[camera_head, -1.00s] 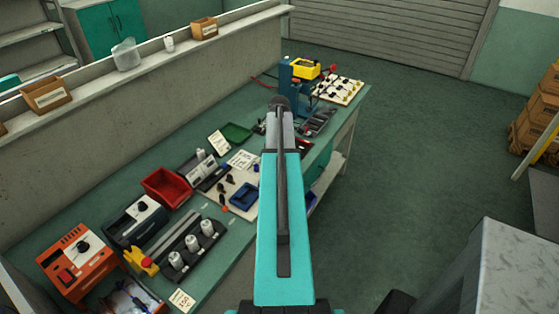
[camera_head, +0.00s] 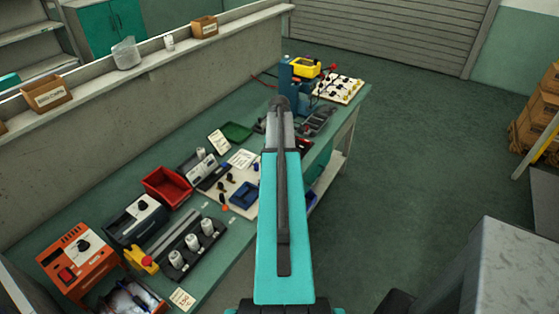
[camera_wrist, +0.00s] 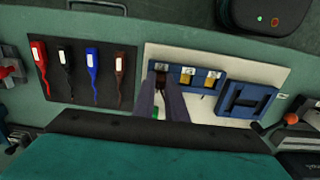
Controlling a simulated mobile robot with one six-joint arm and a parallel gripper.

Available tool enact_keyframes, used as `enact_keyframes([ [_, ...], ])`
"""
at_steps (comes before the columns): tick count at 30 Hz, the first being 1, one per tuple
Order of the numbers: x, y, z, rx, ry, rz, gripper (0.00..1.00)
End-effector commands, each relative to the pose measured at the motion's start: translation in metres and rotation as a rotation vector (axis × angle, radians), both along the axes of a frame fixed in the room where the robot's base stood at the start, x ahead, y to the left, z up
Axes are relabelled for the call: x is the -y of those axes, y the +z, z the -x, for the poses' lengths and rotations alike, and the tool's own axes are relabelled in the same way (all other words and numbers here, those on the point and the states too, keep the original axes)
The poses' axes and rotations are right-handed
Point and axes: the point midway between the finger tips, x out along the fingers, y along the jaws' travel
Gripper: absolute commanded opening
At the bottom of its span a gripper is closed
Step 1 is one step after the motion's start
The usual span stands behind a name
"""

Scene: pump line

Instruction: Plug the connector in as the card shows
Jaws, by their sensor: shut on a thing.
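In the wrist view my gripper (camera_wrist: 162,90) is shut on a dark piece, taken to be the connector, mostly hidden between its fingers. A small green patch shows lower between the fingers. The fingertips are over the left end of a blue socket block (camera_wrist: 199,74) with small white labels; I cannot tell whether the held piece touches it. The middle and right bays show yellowish parts. The block is on a pale board (camera_wrist: 210,54). In the head view my arm hides the gripper. White cards stand (camera_head: 219,141) and lie (camera_head: 242,159) on the bench; their print is unreadable.
Right of the block is a blue slotted holder (camera_wrist: 247,101). Left is a dark panel (camera_wrist: 104,86) with red, black, blue and brown leads. A dark rounded case (camera_wrist: 268,14) is behind. The head view shows a red bin (camera_head: 167,187) and an orange box (camera_head: 76,258).

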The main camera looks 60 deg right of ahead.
Motion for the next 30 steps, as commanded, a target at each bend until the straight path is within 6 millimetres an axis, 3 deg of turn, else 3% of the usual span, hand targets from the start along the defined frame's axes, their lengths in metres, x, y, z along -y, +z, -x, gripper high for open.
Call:
enact_keyframes([
  [30, 0.0002, -0.0048, 0.0003, 0.0, -0.001, 0.0, 0.0],
])
